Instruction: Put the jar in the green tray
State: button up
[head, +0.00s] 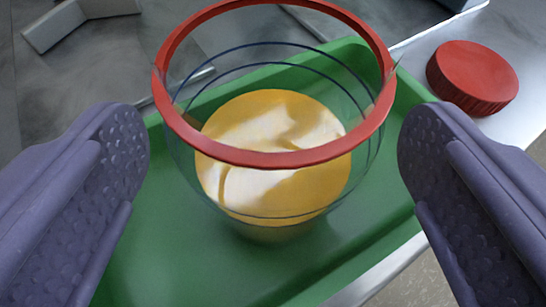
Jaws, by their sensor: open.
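A clear jar (272,190) with a red rim and dark rings stands in the green tray (170,262), filled partway with something yellow-orange. It looks upright, seen from above. My gripper (273,150) is open, with one purple finger on each side of the jar. A gap shows between each finger and the jar, so neither finger touches it. The jar hides part of the tray's floor and far rim.
A red ridged lid (472,77) lies on the grey metal surface to the right of the tray. A grey metal bracket-like part (78,22) is at the upper left. The surface edge runs along the lower right, with floor beyond.

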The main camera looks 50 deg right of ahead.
jog(key=p+v, duration=0.3)
jog(key=v, duration=0.8)
jog(key=w+a+r+t+y, duration=0.1)
jog(key=w+a+r+y, duration=0.35)
jog(key=w+a, duration=0.35)
jog(key=w+a+r+n+t+y, duration=0.1)
jog(key=w+a+r+y, duration=0.15)
jog(key=w+r, duration=0.4)
jog(key=w+a+r+n+t+y, duration=0.1)
jog(key=w+a+r+n+y, duration=0.15)
jog(key=r, duration=0.75)
notch_tip(320, 180, up, 20)
jog(key=s+d+n+t+y, duration=0.2)
jog(key=n+y, duration=0.1)
jog(key=s+d+r+n+h, duration=0.1)
jog(key=s+d+r, duration=0.2)
jog(key=s+r, duration=0.4)
jog(key=s+d+r+n+t+h, duration=0.1)
jog(key=s+r, duration=0.6)
jog(key=r, duration=0.7)
jog(key=shift+s+d+n+t, duration=0.3)
jog(key=shift+d+n, duration=0.35)
jog(key=shift+d, duration=0.45)
